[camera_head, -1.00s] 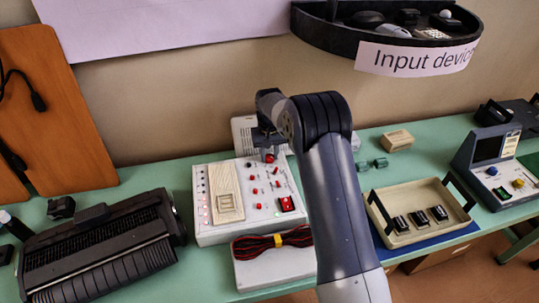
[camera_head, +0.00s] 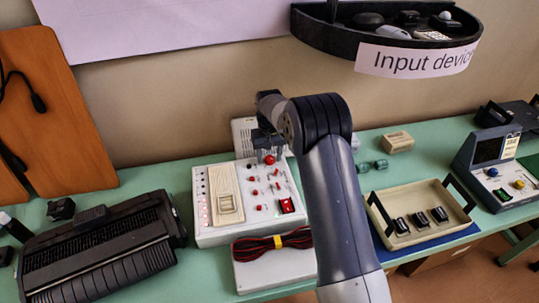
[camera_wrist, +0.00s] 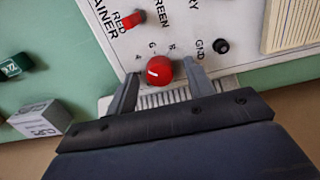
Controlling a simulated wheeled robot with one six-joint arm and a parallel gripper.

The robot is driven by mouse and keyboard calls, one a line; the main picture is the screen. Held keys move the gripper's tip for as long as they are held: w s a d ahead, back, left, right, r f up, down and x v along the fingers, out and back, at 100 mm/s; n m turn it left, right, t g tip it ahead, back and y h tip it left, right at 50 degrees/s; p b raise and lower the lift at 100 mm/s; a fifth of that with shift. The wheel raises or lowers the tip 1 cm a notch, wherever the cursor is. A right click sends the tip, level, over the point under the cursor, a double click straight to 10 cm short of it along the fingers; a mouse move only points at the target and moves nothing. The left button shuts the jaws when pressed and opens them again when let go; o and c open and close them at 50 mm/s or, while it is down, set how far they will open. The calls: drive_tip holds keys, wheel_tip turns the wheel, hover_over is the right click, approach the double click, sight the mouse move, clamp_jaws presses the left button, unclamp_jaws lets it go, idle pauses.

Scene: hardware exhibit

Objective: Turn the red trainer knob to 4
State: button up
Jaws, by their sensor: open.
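The white trainer panel (camera_head: 240,228) lies on the green table, with small knobs and switches on its face. The round red knob (camera_wrist: 159,70) is at the panel's edge near the printed "4", "6" and "8"; which mark it points to is unclear. In the head view the red knob (camera_head: 269,160) shows just below my gripper (camera_head: 265,143). In the wrist view my gripper (camera_wrist: 160,88) is open, with one finger on each side of the knob. Small gaps seem to show between fingers and knob; contact cannot be told.
A red switch (camera_wrist: 130,20) and a black "GND" terminal (camera_wrist: 221,46) are near the knob. A black-and-red cable bundle (camera_head: 272,243) lies in front of the panel. A cream tray (camera_head: 444,233) stands at the right, a black typewriter-like machine (camera_head: 100,245) at the left.

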sight(270, 158)
wheel_tip(270, 158, up, 11)
drive_tip(key=b, duration=0.1)
idle(0.4)
drive_tip(key=shift+f, duration=0.15)
wheel_tip(270, 158, down, 11)
drive_tip(key=shift+r+p, duration=0.1)
drive_tip(key=shift+p, duration=0.45)
